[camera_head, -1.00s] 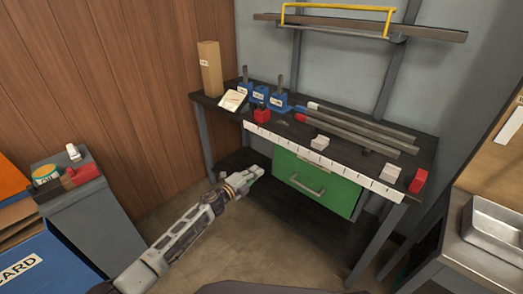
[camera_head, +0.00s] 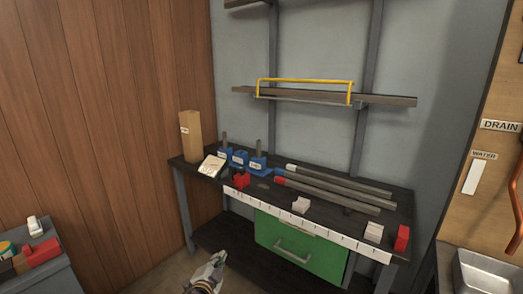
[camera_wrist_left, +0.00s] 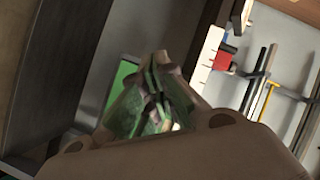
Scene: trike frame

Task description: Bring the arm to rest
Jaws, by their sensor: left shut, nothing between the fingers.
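My left gripper (camera_head: 217,260) shows at the bottom edge of the head view, in front of the workbench and left of its green drawer. Its fingers are shut with nothing between them. In the left wrist view the closed fingers (camera_wrist_left: 158,85) fill the middle, and the green drawer (camera_wrist_left: 122,75) shows beside them. Most of my left arm is below the head view. My right gripper is not in view.
The black workbench (camera_head: 265,195) carries blue fixtures (camera_head: 238,160), a red block (camera_head: 241,180), metal tubes (camera_head: 335,188) and a wooden block (camera_head: 190,137). Its green drawer (camera_head: 300,248) faces me. A grey cabinet (camera_head: 45,275) stands at left, a metal sink (camera_head: 485,275) at right.

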